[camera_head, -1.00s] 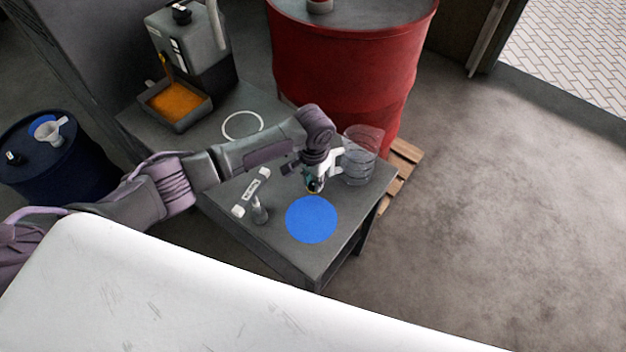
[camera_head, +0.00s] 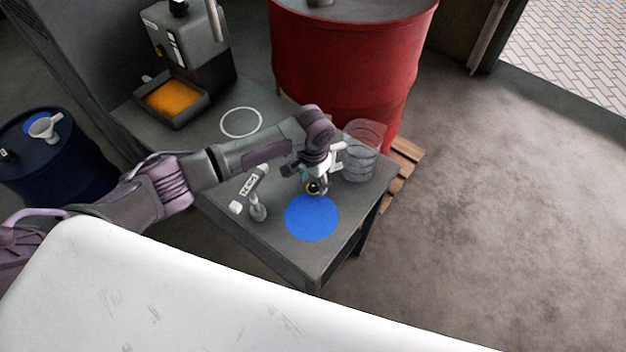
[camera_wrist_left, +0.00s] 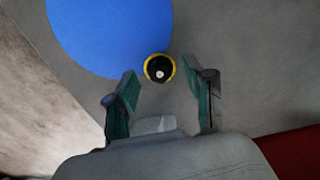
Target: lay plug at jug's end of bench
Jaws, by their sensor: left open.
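The plug (camera_head: 313,188), dark with a yellow ring, shows just below my left gripper (camera_head: 319,183) at the back edge of the blue disc. In the left wrist view the plug (camera_wrist_left: 160,68) is seen end-on, just beyond and between the spread fingertips of my left gripper (camera_wrist_left: 171,86), with a gap to each finger. It appears to rest on the bench (camera_head: 300,262). The clear ribbed jug (camera_head: 365,152) stands at the right end of the bench, right behind the gripper. My right gripper is not in view.
The blue disc (camera_head: 311,218) lies on the bench, also in the left wrist view (camera_wrist_left: 110,30). A white ring (camera_head: 241,122) and an orange-filled tray (camera_head: 175,101) lie farther back. A red drum (camera_head: 345,70) stands behind.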

